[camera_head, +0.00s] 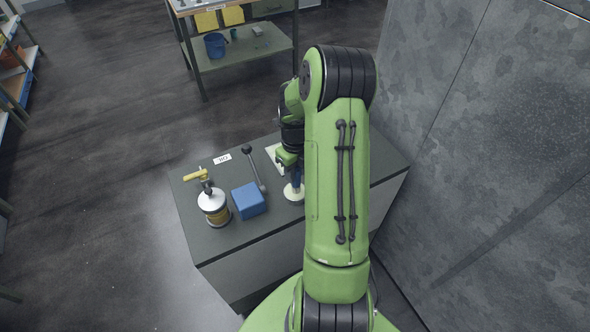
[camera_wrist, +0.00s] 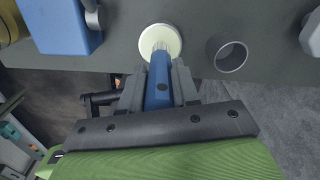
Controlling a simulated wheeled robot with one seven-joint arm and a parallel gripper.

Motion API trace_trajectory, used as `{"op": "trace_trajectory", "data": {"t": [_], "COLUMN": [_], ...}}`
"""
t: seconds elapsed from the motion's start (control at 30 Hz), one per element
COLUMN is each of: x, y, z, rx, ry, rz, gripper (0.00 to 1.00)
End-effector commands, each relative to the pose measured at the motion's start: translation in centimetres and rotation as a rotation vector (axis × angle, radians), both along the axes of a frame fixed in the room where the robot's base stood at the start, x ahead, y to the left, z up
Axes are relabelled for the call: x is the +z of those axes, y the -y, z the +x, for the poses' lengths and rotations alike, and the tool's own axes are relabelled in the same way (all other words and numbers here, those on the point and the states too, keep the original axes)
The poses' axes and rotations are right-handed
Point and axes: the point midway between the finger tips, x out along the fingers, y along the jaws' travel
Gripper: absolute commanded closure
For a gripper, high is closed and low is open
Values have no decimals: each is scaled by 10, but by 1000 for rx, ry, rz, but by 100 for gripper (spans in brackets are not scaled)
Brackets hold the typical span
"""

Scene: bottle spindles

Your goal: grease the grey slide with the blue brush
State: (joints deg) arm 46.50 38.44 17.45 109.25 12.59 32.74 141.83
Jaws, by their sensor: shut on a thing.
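My gripper (camera_wrist: 160,84) is shut on the blue brush (camera_wrist: 159,85), whose blue handle sits between the grey jaws in the wrist view. The brush's pale tip points at a round cream dish (camera_wrist: 173,40) and overlaps it; I cannot tell whether it touches. In the head view the dish (camera_head: 293,194) is near the front of the dark bench top, and my gripper (camera_head: 296,176) is just above it, partly hidden by my arm. I cannot make out the grey slide for certain in either view.
A blue block (camera_head: 248,200), a lever with a dark knob (camera_head: 254,167) and a yellow-and-white canister (camera_head: 214,207) stand left of the dish. A hollow grey cylinder (camera_wrist: 231,55) stands right of it in the wrist view. A grey wall (camera_head: 490,170) rises at right.

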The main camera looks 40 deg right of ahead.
Motion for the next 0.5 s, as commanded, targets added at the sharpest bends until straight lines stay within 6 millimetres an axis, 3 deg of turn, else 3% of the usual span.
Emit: {"op": "trace_trajectory", "data": {"t": [0.5], "x": [-7], "y": [0], "z": [0], "rx": [0], "ry": [0], "rz": [0], "gripper": [100]}}
